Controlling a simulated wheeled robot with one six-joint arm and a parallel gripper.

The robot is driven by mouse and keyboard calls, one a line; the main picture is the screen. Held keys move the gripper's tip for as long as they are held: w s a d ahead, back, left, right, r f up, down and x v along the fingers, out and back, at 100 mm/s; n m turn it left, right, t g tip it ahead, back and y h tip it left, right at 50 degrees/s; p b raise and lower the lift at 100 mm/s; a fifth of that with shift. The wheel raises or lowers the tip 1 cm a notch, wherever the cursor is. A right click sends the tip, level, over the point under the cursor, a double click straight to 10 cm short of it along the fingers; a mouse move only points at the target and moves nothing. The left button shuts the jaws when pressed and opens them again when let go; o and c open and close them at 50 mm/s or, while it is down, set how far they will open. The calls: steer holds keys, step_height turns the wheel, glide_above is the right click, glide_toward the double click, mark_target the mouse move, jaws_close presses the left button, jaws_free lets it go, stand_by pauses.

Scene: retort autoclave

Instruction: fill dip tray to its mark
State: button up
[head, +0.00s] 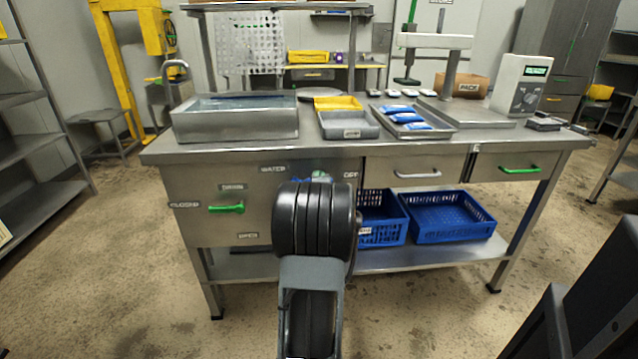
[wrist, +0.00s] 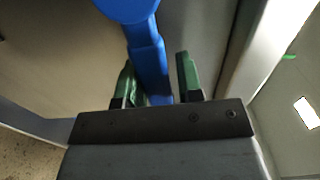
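A blue lever (wrist: 149,60) shows in the wrist view, between the green fingertips of my gripper (wrist: 160,80). A gap shows at the right finger; the lever overlaps or nearly meets the left one. The gripper looks open around the lever. In the head view my arm hides most of this spot, on the bench's front panel (head: 259,207) between the WATER and OFF labels.
A green handle (head: 226,208) sits on the panel beside a CLOSED label. Yellow and grey bins (head: 347,131), a tray of blue pouches (head: 440,131) and a scale display (head: 519,86) stand on the bench. Blue crates (head: 449,224) sit on the shelf below.

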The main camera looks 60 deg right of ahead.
steer(key=o, duration=0.3)
steer(key=shift+s+a, duration=0.1)
steer(key=p+v, duration=0.2)
steer(key=v, duration=1.1)
steer(key=shift+s+a, duration=0.15)
steer(key=shift+a, duration=0.15)
steer(key=shift+p, duration=0.35)
steer(key=w+a+r+n+g+y+p, duration=0.1)
steer(key=w+a+r+n+y+p, duration=0.3)
steer(key=w+a+r+n+p, duration=0.35)
steer(key=w+a+r+n+y+p, duration=0.4)
steer(key=a+r+n+p, duration=0.1)
steer(key=a+r+p, duration=0.4)
steer(key=s+a+r+n+g+y+p, duration=0.2)
steer(key=a+r+n+p, duration=0.1)
steer(key=a, duration=0.4)
steer(key=s+a+r+n+g+y+p, duration=0.2)
steer(key=s+a+r+n+p, duration=0.1)
steer(key=a+n, duration=0.4)
steer(key=s+a+r+n+g+y+p, duration=0.2)
steer(key=a+r+n+p, duration=0.3)
steer(key=a, duration=0.4)
steer(key=shift+s+a+n+y+p, duration=0.25)
steer(key=shift+s+n+p, duration=0.35)
steer(key=shift+p, duration=0.45)
